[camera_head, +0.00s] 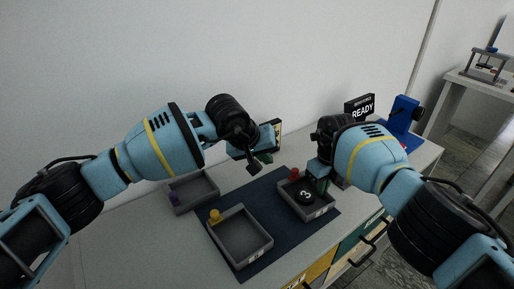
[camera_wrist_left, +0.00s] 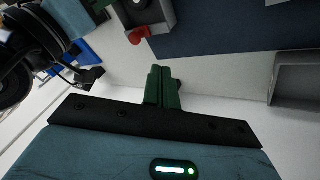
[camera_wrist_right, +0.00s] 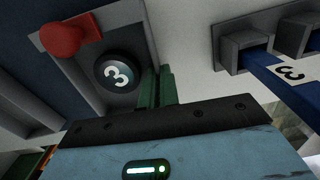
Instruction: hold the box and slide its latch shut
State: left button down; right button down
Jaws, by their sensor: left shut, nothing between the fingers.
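The grey open box (camera_head: 322,208) holds a black disc marked 3 (camera_head: 305,197) and stands on the dark blue mat. A red knob (camera_head: 294,174), perhaps its latch, sits at its back left edge; it also shows in the left wrist view (camera_wrist_left: 138,36) and the right wrist view (camera_wrist_right: 70,38). My right gripper (camera_wrist_right: 157,85) is at the box's rim beside the disc, its green fingers close together with the wall between them. My left gripper (camera_head: 254,166) is shut and empty, above the table behind the mat, left of the red knob and apart from it.
A grey tray with a yellow knob (camera_head: 263,240) lies front left on the mat (camera_head: 262,193). A grey tray with a purple knob (camera_head: 208,195) stands behind it. A READY sign (camera_head: 361,108) and a blue press (camera_head: 403,115) stand at the right. The wall is close behind.

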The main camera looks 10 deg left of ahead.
pick_arm(q)
jog(key=shift+v, duration=2.75)
pick_arm(e)
jog(key=c, duration=1.6)
grip_release()
jog(key=shift+r, duration=0.1)
notch_tip(320, 180, up, 12)
jog(key=shift+f, duration=0.1)
